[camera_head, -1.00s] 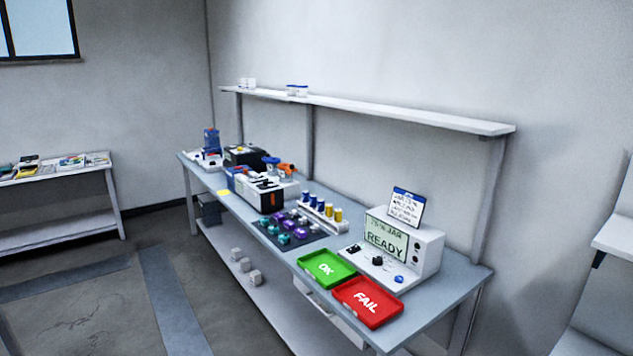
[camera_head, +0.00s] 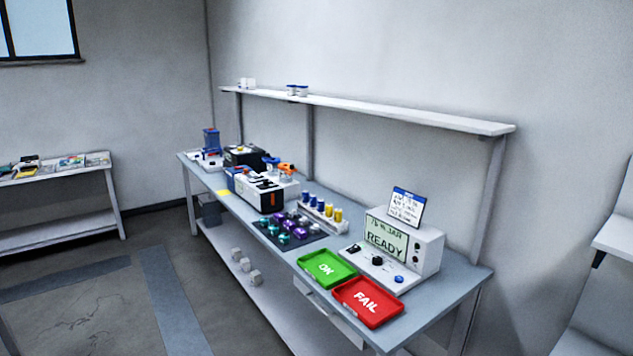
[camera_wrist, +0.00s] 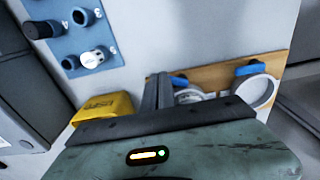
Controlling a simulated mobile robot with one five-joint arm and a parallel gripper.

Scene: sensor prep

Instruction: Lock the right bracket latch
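In the wrist view, a tan board (camera_wrist: 214,76) carries two pale ring-shaped brackets, each with a blue latch piece. The right bracket (camera_wrist: 268,95) has its blue latch (camera_wrist: 250,69) at the top of its ring. The left bracket (camera_wrist: 188,96) has a blue piece (camera_wrist: 179,81) and is partly hidden by my gripper. My gripper (camera_wrist: 158,90) shows two dark fingers close together, seemingly shut with nothing between them. Its fingertips are left of the left bracket and apart from the right one. I cannot tell whether either latch is locked. My gripper does not show in the head view.
In the wrist view, a yellow block (camera_wrist: 103,107) lies left of my gripper, and a blue panel (camera_wrist: 72,40) holds several round plugs. In the head view, the bench holds a green OK tray (camera_head: 326,268), a red FAIL tray (camera_head: 368,301) and a READY display unit (camera_head: 428,250).

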